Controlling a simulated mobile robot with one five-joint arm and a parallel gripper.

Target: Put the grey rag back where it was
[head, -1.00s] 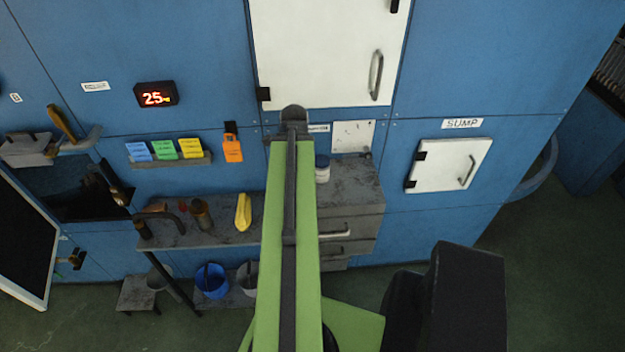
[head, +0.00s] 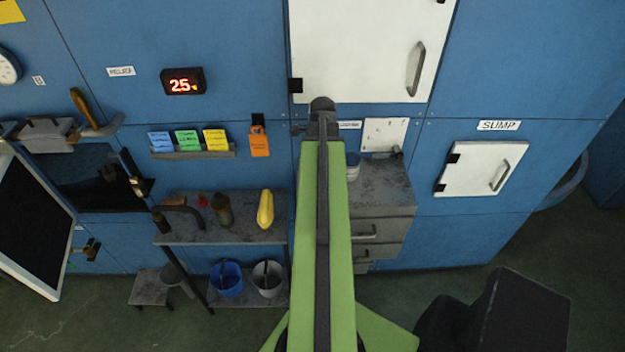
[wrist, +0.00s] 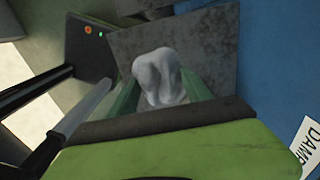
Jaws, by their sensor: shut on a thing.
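The grey rag (wrist: 158,78) is a pale, crumpled lump in the wrist view. My gripper (wrist: 163,92) is shut on it, with a green finger on each side. A flat, scuffed grey surface shows behind the rag; I cannot tell whether the rag touches it. In the head view my green arm reaches up toward the blue wall and hides the gripper and rag.
A grey workbench (head: 245,232) holds a yellow bottle (head: 265,209). A blue bucket (head: 227,279) and a grey bucket (head: 268,279) stand below. A drawer cabinet (head: 385,228) with a white jar (head: 353,167) is right of my arm. A white SUMP door (head: 480,169) is farther right.

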